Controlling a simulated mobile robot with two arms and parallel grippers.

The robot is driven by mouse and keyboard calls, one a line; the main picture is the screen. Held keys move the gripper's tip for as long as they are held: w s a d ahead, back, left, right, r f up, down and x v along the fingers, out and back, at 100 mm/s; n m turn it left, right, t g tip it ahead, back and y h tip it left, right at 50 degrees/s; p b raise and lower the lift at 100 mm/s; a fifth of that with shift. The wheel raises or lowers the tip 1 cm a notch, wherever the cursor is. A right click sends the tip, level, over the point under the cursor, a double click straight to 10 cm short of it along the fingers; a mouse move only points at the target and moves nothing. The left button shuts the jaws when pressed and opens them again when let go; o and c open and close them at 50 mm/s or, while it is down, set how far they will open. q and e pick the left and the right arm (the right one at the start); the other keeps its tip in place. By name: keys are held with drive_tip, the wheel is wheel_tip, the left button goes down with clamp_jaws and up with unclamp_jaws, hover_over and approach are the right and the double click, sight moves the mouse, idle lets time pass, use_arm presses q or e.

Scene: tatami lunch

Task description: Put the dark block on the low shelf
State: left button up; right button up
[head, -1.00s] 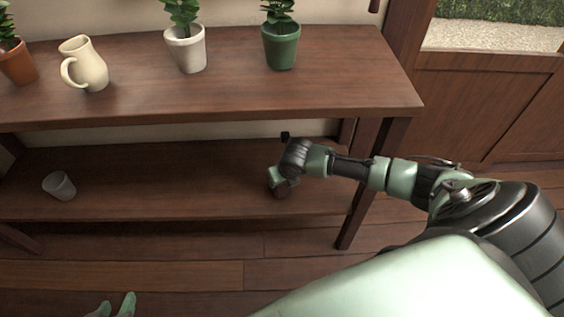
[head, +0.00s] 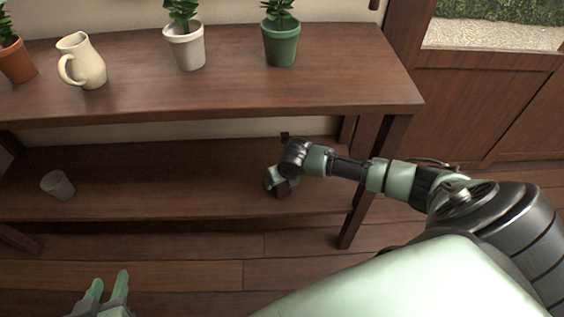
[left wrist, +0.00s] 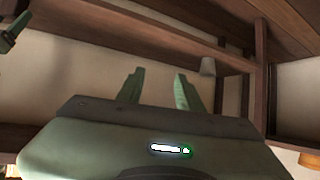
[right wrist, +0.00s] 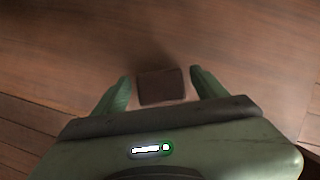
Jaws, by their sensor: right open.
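The dark block (right wrist: 162,86) is a small dark brown piece resting on the wooden low shelf (right wrist: 60,60), between the open fingers of my right gripper (right wrist: 161,88) in the right wrist view. A gap shows on each side of it. In the head view, my right gripper (head: 280,182) is at the right part of the low shelf (head: 170,195), and the block is hard to make out there. My left gripper (head: 106,287) is open and empty, low at the left in front of the shelf. It also shows in the left wrist view (left wrist: 158,85).
A whitish cup (head: 58,185) stands at the left on the low shelf. The upper board (head: 220,95) holds a cream jug (head: 84,62) and several potted plants. A shelf leg (head: 368,180) stands close to my right arm. The low shelf's middle is clear.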

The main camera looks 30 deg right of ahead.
drive_tip(key=shift+r, duration=0.1)
drive_tip(key=p+v, duration=0.2)
drive_tip(key=v, duration=0.2)
drive_tip(key=s+a+r+m+y+p, duration=0.15)
drive_tip(key=s+a+r+m, duration=0.25)
drive_tip(key=s+a+m, duration=1.1)
use_arm(q)
drive_tip(key=s+a+f+g+y, duration=0.1)
drive_tip(key=s+a+f+g, duration=0.1)
drive_tip(key=s, duration=0.4)
drive_tip(key=s+a+f+g+y, duration=0.1)
drive_tip(key=s+a+f+g, duration=0.1)
drive_tip(key=s+f+g, duration=0.2)
drive_tip(key=s+g, duration=0.1)
drive_tip(key=s, duration=0.1)
drive_tip(key=shift+s+a, duration=0.15)
drive_tip(key=shift+s, duration=0.25)
use_arm(e)
drive_tip(key=s+d+r+m, duration=0.3)
drive_tip(key=s+m, duration=0.6)
drive_tip(key=m, duration=0.8)
drive_tip(key=shift+d+r+g+h, duration=0.15)
drive_tip(key=shift+r+g+h, duration=0.25)
drive_tip(key=shift+r, duration=0.25)
drive_tip(key=shift+s, duration=0.1)
